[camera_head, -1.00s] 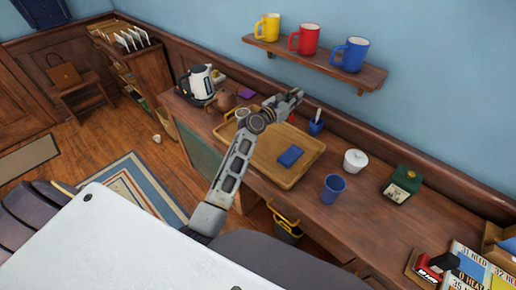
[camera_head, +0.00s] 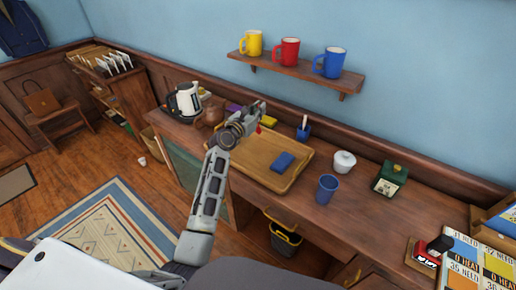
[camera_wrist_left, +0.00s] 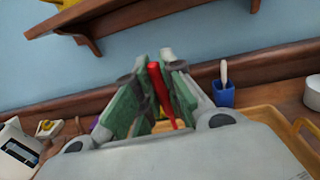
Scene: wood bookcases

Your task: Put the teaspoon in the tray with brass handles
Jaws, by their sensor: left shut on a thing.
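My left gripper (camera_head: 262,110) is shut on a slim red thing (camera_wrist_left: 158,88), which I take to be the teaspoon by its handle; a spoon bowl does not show. In the head view a bit of red (camera_head: 268,121) shows beside the fingertips. The gripper appears above the back part of the wooden tray (camera_head: 240,160). The tray lies on the desk, and its near left side is partly behind my arm. My right gripper is not in view.
A blue box (camera_head: 282,162) lies in the tray. Around it stand a blue pen cup (camera_head: 303,132), a white lidded bowl (camera_head: 344,161), a blue tumbler (camera_head: 327,188), a green box (camera_head: 389,180) and a kettle (camera_head: 188,99). A shelf (camera_head: 290,70) with mugs hangs above.

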